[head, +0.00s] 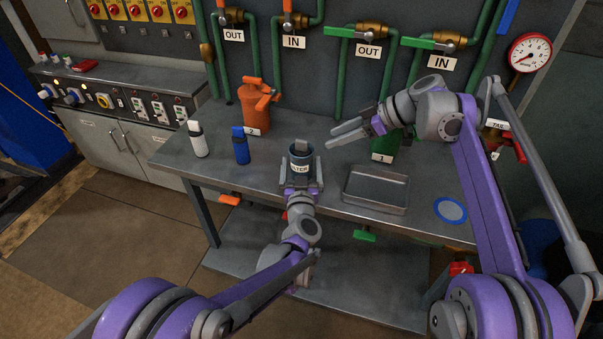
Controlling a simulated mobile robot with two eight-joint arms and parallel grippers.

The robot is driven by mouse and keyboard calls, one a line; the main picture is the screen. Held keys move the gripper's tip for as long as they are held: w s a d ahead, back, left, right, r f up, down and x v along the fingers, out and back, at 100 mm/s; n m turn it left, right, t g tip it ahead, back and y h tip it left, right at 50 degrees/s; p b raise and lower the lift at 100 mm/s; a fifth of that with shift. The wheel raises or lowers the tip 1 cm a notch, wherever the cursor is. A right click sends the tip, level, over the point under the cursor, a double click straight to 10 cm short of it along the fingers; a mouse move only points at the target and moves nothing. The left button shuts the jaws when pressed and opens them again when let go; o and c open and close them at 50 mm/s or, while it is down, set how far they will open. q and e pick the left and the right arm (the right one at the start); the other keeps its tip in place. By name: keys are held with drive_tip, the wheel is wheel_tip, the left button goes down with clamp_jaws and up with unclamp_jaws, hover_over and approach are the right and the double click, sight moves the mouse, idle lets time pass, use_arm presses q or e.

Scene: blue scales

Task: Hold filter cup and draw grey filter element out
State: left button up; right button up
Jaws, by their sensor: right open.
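The dark filter cup (300,160) stands upright near the front edge of the bench, with a white label on its front. The grey filter element (301,147) pokes out of its top. My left gripper (302,177) reaches in from below, one finger on each side of the cup, and appears shut on it. My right gripper (331,137) is open and empty, above the bench to the right of the cup. Its fingers point left toward the filter element and are apart from it.
An empty metal tray (377,207) lies right of the cup, with a blue-rimmed disc (450,211) farther right. A blue bottle (240,145), a white bottle (198,139) and an orange canister (254,106) stand to the left. A green canister (384,146) stands behind the tray.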

use_arm(q)
drive_tip(key=shift+w, duration=0.1)
drive_tip(key=c, duration=1.4)
